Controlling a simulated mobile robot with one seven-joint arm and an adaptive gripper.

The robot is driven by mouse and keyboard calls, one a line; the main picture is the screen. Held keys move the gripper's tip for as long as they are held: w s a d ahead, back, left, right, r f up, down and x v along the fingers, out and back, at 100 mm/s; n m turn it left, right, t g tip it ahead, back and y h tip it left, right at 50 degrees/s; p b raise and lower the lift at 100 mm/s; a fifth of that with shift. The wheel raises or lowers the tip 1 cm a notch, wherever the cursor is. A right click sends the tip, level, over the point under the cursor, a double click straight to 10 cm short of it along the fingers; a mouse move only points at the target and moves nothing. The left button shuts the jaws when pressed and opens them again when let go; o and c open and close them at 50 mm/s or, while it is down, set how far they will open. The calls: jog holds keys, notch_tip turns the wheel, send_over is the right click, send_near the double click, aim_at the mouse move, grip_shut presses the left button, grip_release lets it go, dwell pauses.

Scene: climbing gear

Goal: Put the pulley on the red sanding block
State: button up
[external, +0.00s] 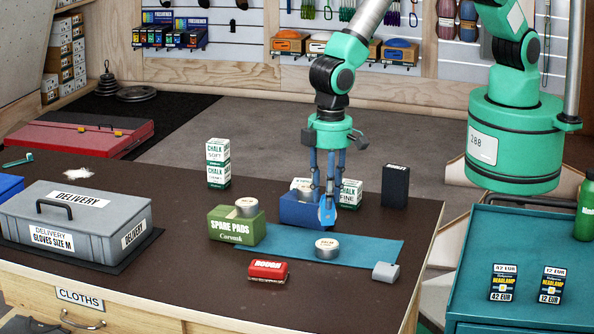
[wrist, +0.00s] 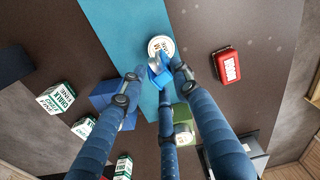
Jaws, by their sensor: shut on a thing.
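The red sanding block (external: 268,270), marked ROUGH, lies flat near the front of the dark table, left of the teal mat's front edge. It also shows right of my fingers in the wrist view (wrist: 228,66), with nothing on top. My gripper (external: 326,198) points down above the teal mat, shut on a small blue thing, apparently the pulley (external: 327,214). The pulley also shows between the fingertips in the wrist view (wrist: 160,76), partly hidden by them. It is held above the table, behind and to the right of the block.
A round tin (external: 327,248) stands on the teal mat (external: 285,240). A green SPARE PADS box (external: 235,229) and a blue box (external: 293,213) carry tins nearby. A small grey block (external: 385,272) lies at the mat's right corner. Table around the red block is clear.

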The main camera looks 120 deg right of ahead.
jog(key=shift+w, duration=0.7)
jog(key=shift+w+f, duration=0.1)
jog(key=shift+w, duration=0.05)
jog(key=shift+w, duration=0.2)
send_over(268, 264)
jog(key=shift+d+f, duration=0.1)
jog(key=shift+f, duration=0.65)
jog(key=shift+f, duration=0.1)
jog(key=shift+f, duration=1.65)
jog(key=shift+f, duration=0.1)
jog(key=o, duration=1.2)
